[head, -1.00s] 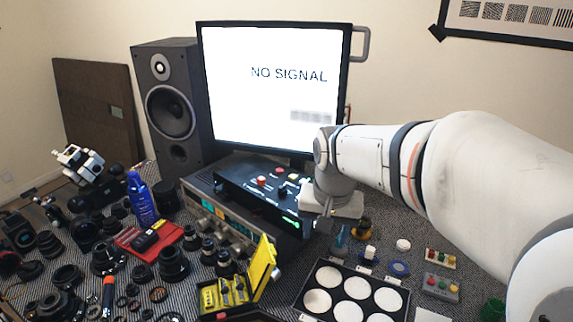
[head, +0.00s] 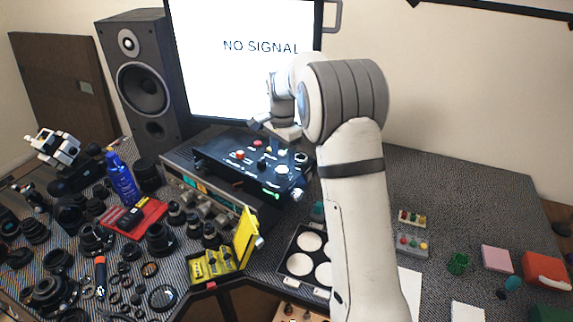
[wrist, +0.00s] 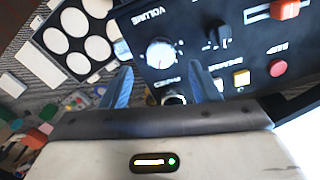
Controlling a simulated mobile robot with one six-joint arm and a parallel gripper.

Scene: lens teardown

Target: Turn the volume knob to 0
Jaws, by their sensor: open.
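The volume knob (wrist: 160,53) is a round white dial beside the VOLUME lettering on a black control box (wrist: 185,72) in the wrist view. In the head view the knob (head: 282,170) is a small pale disc on the box's right part. My gripper (wrist: 160,80) is open, its two bluish fingers apart on either side of the panel area just below the knob in the wrist view. Nothing is between the fingers. I cannot tell whether the fingertips touch the panel. The dial's exact setting is too small to read.
A black switch (wrist: 218,36), a yellow button (wrist: 241,78), a red button (wrist: 278,68) and an orange slider (wrist: 285,9) are near the knob. A monitor (head: 240,60) stands behind the box. A tray of white discs (head: 305,258) sits in front.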

